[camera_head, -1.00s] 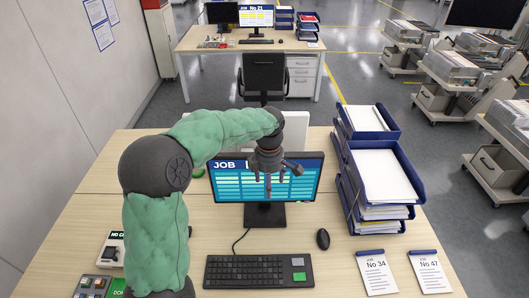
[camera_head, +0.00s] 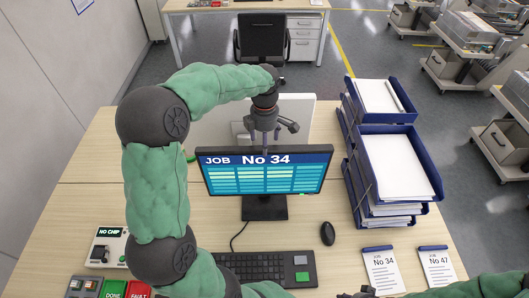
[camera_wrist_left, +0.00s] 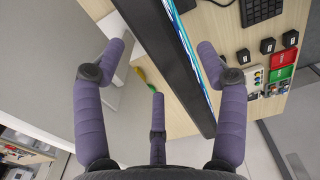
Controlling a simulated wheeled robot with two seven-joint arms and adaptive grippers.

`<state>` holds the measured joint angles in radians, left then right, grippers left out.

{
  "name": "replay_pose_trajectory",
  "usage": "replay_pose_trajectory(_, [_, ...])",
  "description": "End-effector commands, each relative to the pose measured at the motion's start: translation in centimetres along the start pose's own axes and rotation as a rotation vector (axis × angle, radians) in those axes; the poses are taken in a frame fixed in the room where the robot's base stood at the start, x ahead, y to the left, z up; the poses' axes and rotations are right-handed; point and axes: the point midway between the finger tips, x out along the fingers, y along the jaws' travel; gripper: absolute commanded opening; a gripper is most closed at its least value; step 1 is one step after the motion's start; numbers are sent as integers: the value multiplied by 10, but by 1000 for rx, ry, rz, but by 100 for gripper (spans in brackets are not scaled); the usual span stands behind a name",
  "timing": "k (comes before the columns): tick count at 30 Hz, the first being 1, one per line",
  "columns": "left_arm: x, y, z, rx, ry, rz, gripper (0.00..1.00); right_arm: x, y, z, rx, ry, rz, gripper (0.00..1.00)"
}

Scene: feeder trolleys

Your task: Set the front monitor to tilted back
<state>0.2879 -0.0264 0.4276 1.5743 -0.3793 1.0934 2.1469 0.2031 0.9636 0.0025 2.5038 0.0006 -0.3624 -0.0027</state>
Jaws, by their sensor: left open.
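The front monitor (camera_head: 265,172) stands on the front desk on its dark stand (camera_head: 265,207), its screen reading JOB No 34. It also shows edge-on in the wrist view (camera_wrist_left: 172,62). My left gripper (camera_head: 264,148) is at the middle of the monitor's top edge, coming down from above. In the wrist view my left gripper (camera_wrist_left: 158,70) is open, with fingers on both sides of the monitor's edge; I cannot tell whether any finger touches it. A dark end part of my right arm (camera_head: 365,292) shows at the bottom edge, mostly cut off. The monitor's exact tilt is hard to judge.
Blue paper trays (camera_head: 432,190) are stacked at the right. A keyboard (camera_head: 262,266), mouse (camera_head: 327,233), two job cards (camera_head: 382,272) and a button box (camera_head: 112,289) lie in front.

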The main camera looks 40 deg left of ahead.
Motion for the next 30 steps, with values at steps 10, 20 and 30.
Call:
replay_pose_trajectory(10, [59, 0, 0, 1, 1, -2, 73, 4, 1, 0, -1, 0, 0, 40])
replay_pose_trajectory(20, [75, 0, 0, 0, 0, 0, 73, 5, 2, 0, -1, 0, 0, 40])
replay_pose_trajectory(30, [74, 0, 0, 0, 0, 0, 30, 5, 2, 0, 0, 1, 0, 40])
